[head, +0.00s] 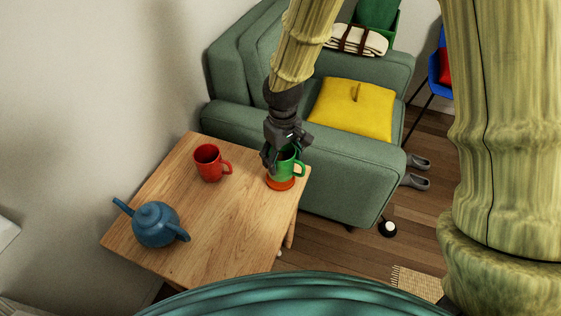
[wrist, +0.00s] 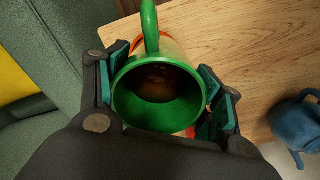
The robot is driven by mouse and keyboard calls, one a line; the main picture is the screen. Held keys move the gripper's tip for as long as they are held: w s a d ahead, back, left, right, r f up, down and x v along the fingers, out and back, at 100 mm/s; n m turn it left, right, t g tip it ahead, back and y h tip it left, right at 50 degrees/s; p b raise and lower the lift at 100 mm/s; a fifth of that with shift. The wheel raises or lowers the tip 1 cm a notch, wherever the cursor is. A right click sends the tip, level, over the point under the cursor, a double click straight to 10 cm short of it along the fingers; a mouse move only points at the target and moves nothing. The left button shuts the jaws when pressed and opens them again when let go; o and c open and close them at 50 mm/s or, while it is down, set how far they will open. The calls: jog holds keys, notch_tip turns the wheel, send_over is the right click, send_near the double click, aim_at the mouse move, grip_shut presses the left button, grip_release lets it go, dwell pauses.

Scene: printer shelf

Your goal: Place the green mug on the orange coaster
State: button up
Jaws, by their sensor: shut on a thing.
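The green mug (head: 284,163) is upright at the table's far right corner, over the orange coaster (head: 280,184). The coaster's rim shows below the mug; I cannot tell whether the mug touches it. My gripper (head: 281,160) comes down from above and is shut on the mug. In the wrist view the green mug (wrist: 158,92) sits between my gripper's two finger pads (wrist: 160,90), its open top facing the camera and its handle at the top of the picture. Bits of the orange coaster (wrist: 137,43) show behind the mug.
On the wooden table (head: 225,220) stand a red mug (head: 208,163), left of the green mug, and a blue teapot (head: 155,225), nearer the front left. A green armchair (head: 345,165) with a yellow cushion (head: 352,108) is close behind the table. The table's middle is clear.

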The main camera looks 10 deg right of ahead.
jog(key=shift+w, duration=0.75)
jog(key=shift+d+f, duration=0.1)
jog(key=shift+f, duration=1.65)
jog(key=shift+s+f, duration=0.1)
jog(key=shift+f, duration=0.05)
jog(key=o, duration=1.2)
notch_tip(320, 180, up, 12)
jog(key=p, duration=0.1)
